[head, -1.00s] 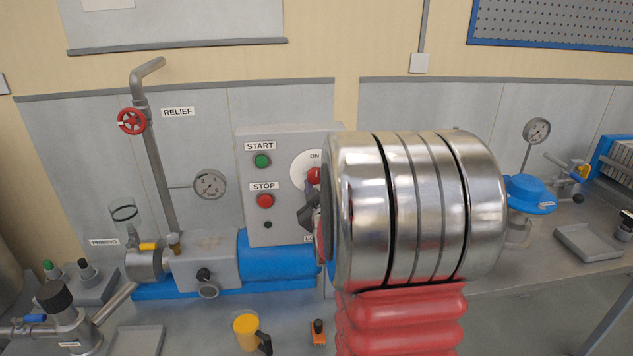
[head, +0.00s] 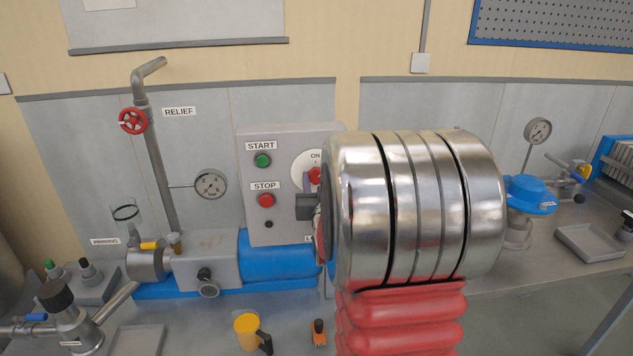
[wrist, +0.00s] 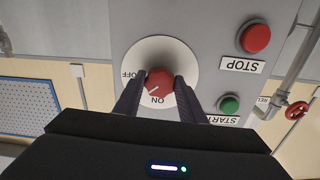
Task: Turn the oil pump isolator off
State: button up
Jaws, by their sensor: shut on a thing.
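The isolator is a red round knob (wrist: 159,82) on a white disc (wrist: 140,52), on the grey control box (head: 283,220). The wrist view shows it upside down, with ON below the knob and OFF to its left. A white mark on the knob slants to the lower left, between ON and OFF. My gripper (wrist: 160,88) is shut on the knob, one dark finger on each side.
The green START button (head: 263,160) and red STOP button (head: 266,200) sit left of the isolator on the same box. A blue pump motor (head: 275,256) lies below. A yellow mug (head: 247,331) stands on the bench in front.

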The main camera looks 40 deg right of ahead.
jog(key=m, duration=0.4)
jog(key=shift+w+a+f, duration=0.1)
jog(key=shift+a+f, duration=0.1)
jog(key=shift+f, duration=0.05)
jog(key=m, duration=0.4)
dwell(0.4)
jog(key=o, duration=0.7)
jog(key=shift+c, duration=0.2)
jog(key=o, duration=0.4)
jog(key=shift+r, duration=0.15)
